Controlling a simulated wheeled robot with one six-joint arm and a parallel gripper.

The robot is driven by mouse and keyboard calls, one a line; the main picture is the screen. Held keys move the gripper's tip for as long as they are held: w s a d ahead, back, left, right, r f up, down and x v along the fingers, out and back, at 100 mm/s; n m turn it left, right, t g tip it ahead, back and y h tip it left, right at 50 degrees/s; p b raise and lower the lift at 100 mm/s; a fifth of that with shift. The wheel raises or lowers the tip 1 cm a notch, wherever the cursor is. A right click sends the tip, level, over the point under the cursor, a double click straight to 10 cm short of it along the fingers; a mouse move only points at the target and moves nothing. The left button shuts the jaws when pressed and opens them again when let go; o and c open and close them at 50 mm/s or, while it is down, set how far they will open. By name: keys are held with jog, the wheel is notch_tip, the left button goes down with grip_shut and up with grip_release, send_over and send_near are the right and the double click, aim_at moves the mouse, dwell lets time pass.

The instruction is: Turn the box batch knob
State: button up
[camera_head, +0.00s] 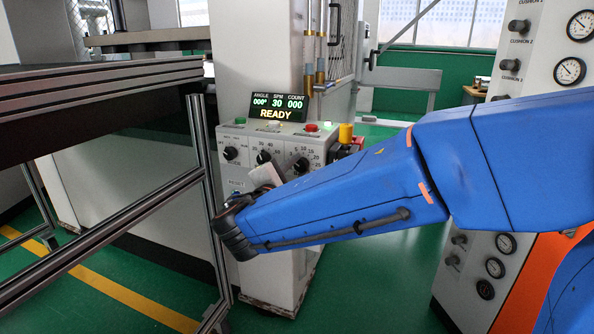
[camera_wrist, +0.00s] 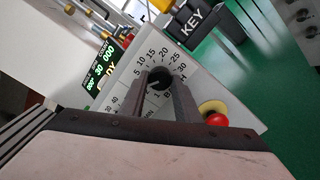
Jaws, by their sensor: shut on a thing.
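The batch knob is a round black knob (camera_wrist: 158,79) on a white panel. In the wrist view it sits at the middle of a dial numbered 5 to 30. My gripper (camera_wrist: 161,82) has its two dark fingers on either side of this knob, shut on it. In the head view a black knob (camera_head: 301,165) shows on the right dial of the control box (camera_head: 235,173). My blue arm reaches in from the right and hides the lower part of the box. The fingertips cannot be made out in that view.
A lit display (camera_head: 278,107) reading READY stands on the box. Other black knobs (camera_head: 231,153) are to the left. In the wrist view a red button with a yellow surround (camera_wrist: 216,117) is close to the right finger. A metal frame (camera_head: 207,180) stands left of my wrist.

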jog(key=o, duration=1)
jog(key=shift+o, duration=0.2)
jog(key=shift+s, duration=0.1)
jog(key=v, duration=1.7)
jog(key=shift+s, duration=0.1)
jog(key=w+d+f+m+g+h, duration=0.1)
jog(key=d+f+m+g, duration=0.25)
jog(key=d, duration=0.85)
jog(key=w+d+f+m+g+h, duration=0.1)
jog(key=d+f+m+g, duration=0.3)
jog(key=d, duration=0.8)
jog(key=s+d+f+m+g+y, duration=0.4)
jog(key=s+d+f+m+y, duration=0.4)
jog(key=s+d+m, duration=0.4)
jog(key=s+f, duration=0.1)
jog(key=s, duration=0.1)
jog(key=shift+s+d+g, duration=0.2)
jog(key=shift+s+g, duration=0.15)
jog(key=shift+s, duration=0.05)
